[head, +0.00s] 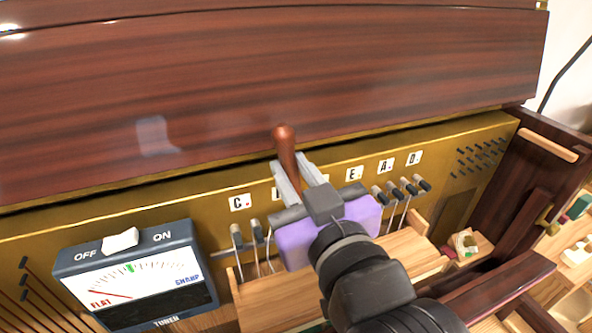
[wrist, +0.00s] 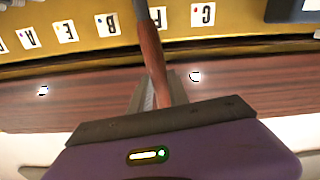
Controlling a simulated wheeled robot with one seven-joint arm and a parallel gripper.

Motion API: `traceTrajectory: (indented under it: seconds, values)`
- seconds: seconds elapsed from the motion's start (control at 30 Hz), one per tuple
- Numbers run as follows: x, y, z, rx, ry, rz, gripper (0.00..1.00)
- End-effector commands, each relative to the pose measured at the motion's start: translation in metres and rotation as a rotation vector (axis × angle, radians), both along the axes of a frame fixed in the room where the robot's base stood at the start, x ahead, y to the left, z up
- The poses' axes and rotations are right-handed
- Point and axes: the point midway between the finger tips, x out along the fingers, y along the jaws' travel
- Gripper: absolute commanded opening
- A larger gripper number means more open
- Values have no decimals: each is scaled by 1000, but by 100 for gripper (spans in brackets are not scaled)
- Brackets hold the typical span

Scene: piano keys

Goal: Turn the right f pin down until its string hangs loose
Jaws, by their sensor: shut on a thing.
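My gripper (head: 292,178) is shut on the wooden handle of a tuning lever (head: 286,147) in front of the gold pin plate. In the wrist view the lever's brown handle (wrist: 151,55) runs up from between the fingers to a grey metal shaft at the top edge. The shaft passes beside the F label (wrist: 158,15), which it partly covers.
A tuner (head: 130,275) with an OFF/ON switch and a FLAT-to-SHARP dial stands at the left. The C label (head: 240,202) and E label (head: 354,174) flank my gripper. The raised lid (head: 250,80) is behind.

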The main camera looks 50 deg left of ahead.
Motion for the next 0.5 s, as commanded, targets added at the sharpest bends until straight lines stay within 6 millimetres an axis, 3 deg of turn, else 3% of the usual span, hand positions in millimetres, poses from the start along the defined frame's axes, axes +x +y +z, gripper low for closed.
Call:
traceTrajectory:
  seconds: [0.5]
  values:
    - [-7,4,-2,-16,-38,5,0]
